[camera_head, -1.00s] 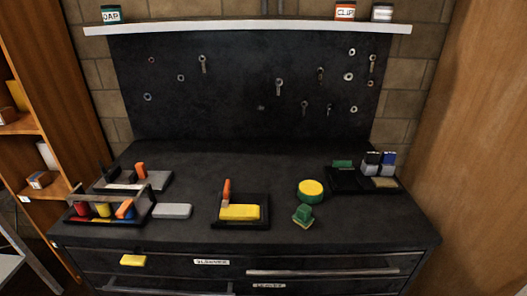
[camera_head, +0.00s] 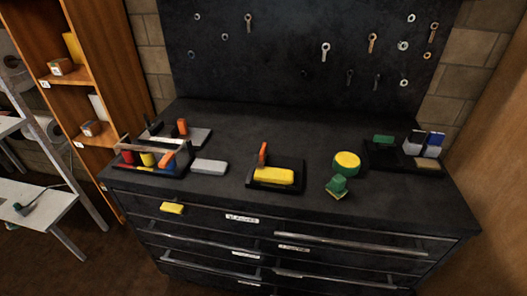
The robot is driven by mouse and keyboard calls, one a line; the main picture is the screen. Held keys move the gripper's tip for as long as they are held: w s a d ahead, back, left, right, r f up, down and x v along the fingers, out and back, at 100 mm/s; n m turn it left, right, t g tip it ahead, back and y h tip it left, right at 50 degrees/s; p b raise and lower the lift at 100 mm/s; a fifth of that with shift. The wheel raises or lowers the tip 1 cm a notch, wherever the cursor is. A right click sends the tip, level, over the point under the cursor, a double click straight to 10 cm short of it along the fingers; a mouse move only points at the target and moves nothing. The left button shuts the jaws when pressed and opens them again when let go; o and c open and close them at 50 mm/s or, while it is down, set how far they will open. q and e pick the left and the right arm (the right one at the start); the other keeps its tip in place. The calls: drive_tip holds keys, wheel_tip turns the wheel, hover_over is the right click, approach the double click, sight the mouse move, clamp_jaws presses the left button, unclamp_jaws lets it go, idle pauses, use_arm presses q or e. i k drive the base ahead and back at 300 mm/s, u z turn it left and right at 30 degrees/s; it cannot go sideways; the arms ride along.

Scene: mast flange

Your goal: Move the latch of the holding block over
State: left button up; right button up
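Two things on the dark bench top could be the holding block, and I cannot tell which one is. One is a black base (camera_head: 250,185) near the front middle, with a yellow block (camera_head: 273,175) on it. An upright orange piece (camera_head: 263,154) stands at its left end, leaning slightly. The other is a low grey block (camera_head: 195,137) at the back left, with an orange piece (camera_head: 183,127) standing on it and a dark part at its left. Neither of my grippers is in view.
A tool carrier (camera_head: 150,160) with coloured pieces, a grey bar (camera_head: 209,167), a yellow-green round piece (camera_head: 346,163), a green piece (camera_head: 337,186) and a dark tray (camera_head: 383,161) with small blocks share the bench. A yellow block (camera_head: 172,208) is at the drawer front. The bench's back middle is clear.

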sight(262, 156)
drive_tip(key=k, duration=1.25)
drive_tip(key=z, duration=0.85)
drive_tip(key=i, duration=0.95)
